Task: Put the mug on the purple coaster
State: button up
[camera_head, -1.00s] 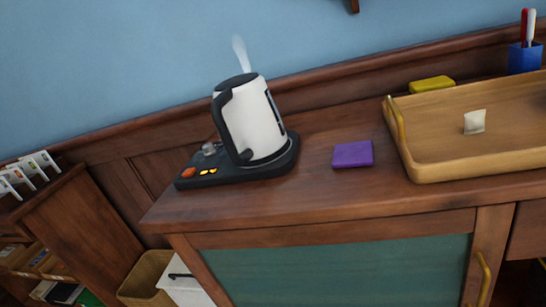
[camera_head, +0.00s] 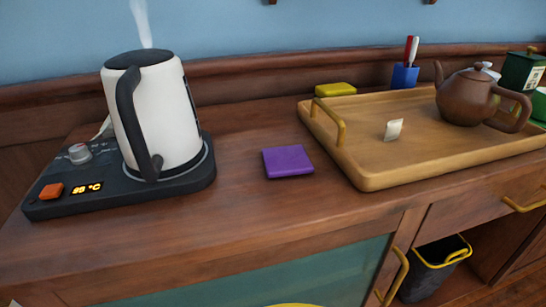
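The purple coaster (camera_head: 287,161) is a flat square lying bare on the wooden counter, between the kettle and the tray. I cannot make out a mug for certain. A green object (camera_head: 540,105) is cut off by the right edge behind the teapot, and I cannot tell what it is. A thin yellow curved edge (camera_head: 290,305) shows at the bottom middle, too cut off to identify. My gripper's fingers cannot be made out in this view.
A white kettle (camera_head: 160,110) steams on its black base (camera_head: 60,203) at left. A wooden tray (camera_head: 370,182) at right holds a brown teapot (camera_head: 466,97) and a small pale packet (camera_head: 394,129). A yellow block (camera_head: 335,90) and blue pen cup (camera_head: 405,76) stand behind. Counter before the coaster is clear.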

aim_at(291, 166)
jog(key=u, duration=0.1)
jog(key=i, duration=1)
jog(key=z, duration=0.1)
